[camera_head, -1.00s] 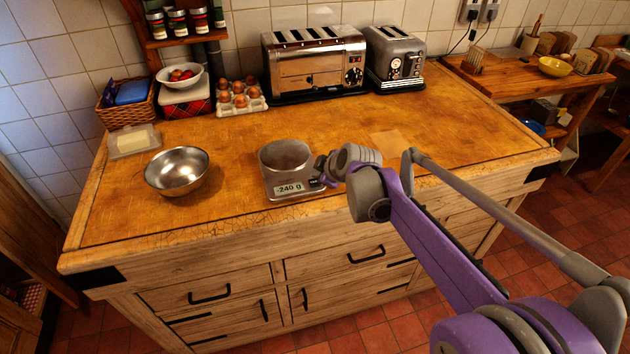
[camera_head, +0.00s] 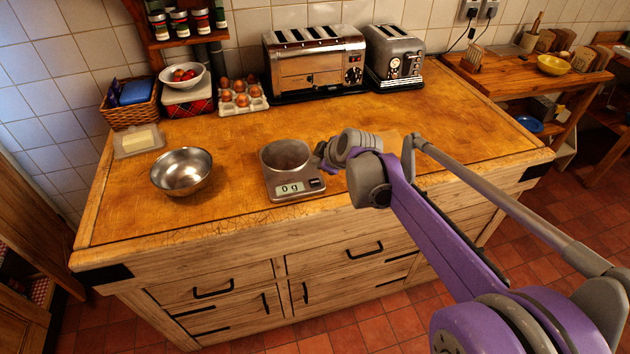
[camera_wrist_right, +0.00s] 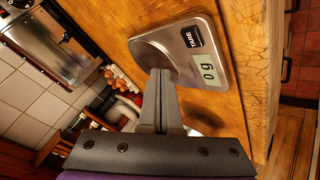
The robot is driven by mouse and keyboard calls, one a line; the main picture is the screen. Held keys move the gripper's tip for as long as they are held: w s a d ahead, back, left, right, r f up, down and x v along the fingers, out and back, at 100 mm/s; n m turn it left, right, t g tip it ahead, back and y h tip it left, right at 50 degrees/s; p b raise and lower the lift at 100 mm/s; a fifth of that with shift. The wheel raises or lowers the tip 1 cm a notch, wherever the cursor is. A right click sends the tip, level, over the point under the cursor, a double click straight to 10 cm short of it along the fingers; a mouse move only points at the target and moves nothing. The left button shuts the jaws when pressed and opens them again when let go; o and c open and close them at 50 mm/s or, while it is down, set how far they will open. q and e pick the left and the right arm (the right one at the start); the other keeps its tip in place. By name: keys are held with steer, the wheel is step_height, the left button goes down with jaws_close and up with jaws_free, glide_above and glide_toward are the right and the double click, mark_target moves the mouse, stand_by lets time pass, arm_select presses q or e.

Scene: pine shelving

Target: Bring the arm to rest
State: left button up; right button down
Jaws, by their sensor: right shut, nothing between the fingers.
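My right arm (camera_head: 430,210) reaches in from the lower right over the wooden counter. Its right gripper (camera_head: 326,158) is beside the right edge of the kitchen scale (camera_head: 268,188). In the right wrist view the gripper's fingers (camera_wrist_right: 162,90) are together with nothing between them, in front of the scale (camera_wrist_right: 222,98). The scale's display (camera_head: 290,188) reads 0 g, and a TARE button (camera_wrist_right: 192,37) shows in the wrist view. Whether the fingers touch the scale I cannot tell. My left gripper is not in view.
A steel bowl (camera_head: 182,172) stands left of the scale, with a butter dish (camera_head: 138,140) behind it. An egg tray (camera_head: 241,97), a large toaster (camera_head: 315,62) and a smaller toaster (camera_head: 394,55) stand at the back. The counter between scale and toasters is clear.

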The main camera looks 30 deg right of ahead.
stand_by(0.4)
steer(key=shift+s+a, duration=0.2)
steer(key=shift+a, duration=0.1)
steer(key=s+a+f+m+g+p, duration=0.1)
steer(key=s+a+f+m, duration=0.1)
steer(key=s+a, duration=0.3)
steer(key=s+a+f+m+g+p, duration=0.1)
steer(key=s+a+f+m, duration=0.1)
steer(key=s, duration=1.1)
steer(key=s+a+f+m+g+p, duration=0.1)
steer(key=s+a+f+m, duration=0.2)
steer(key=s+a, duration=0.4)
steer(key=shift+s+a+m+g+p, duration=0.35)
steer(key=shift+s+m, duration=0.45)
steer(key=shift+s, duration=0.35)
steer(key=shift+d, duration=0.1)
